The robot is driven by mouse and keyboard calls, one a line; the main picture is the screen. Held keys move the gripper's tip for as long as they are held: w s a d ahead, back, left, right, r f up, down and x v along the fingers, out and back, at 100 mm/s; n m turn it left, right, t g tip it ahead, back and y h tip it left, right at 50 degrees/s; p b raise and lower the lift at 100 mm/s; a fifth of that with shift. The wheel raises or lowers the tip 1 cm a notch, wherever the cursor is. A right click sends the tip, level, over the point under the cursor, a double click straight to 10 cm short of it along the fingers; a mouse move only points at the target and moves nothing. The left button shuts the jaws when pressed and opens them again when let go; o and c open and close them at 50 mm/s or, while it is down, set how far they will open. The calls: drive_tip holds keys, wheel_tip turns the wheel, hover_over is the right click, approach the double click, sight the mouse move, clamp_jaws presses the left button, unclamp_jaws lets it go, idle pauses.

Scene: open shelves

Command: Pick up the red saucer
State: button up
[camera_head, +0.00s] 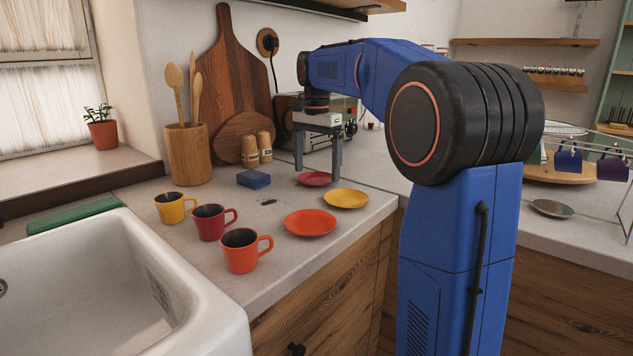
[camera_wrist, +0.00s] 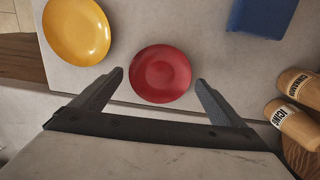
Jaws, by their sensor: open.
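The red saucer (camera_head: 314,179) lies flat on the counter below my gripper in the head view. It also shows whole in the wrist view (camera_wrist: 161,73), between and just beyond the fingertips. My gripper (camera_head: 318,177) points down over it, open and empty, one finger to each side. In the wrist view my fingers (camera_wrist: 158,76) do not appear to touch the saucer. I cannot tell the exact height of the fingertips above the counter.
A yellow saucer (camera_head: 346,198) and an orange saucer (camera_head: 311,222) lie nearby. A blue sponge (camera_head: 254,179) sits left of the red saucer. Spice jars (camera_head: 265,147) stand behind. Yellow (camera_head: 171,208), red (camera_head: 209,222) and orange (camera_head: 241,251) mugs stand near the sink (camera_head: 215,318).

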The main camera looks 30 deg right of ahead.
drive_tip(key=shift+f, duration=0.8)
drive_tip(key=c, duration=1.1)
drive_tip(key=shift+c, duration=0.2)
drive_tip(key=shift+r, duration=0.15)
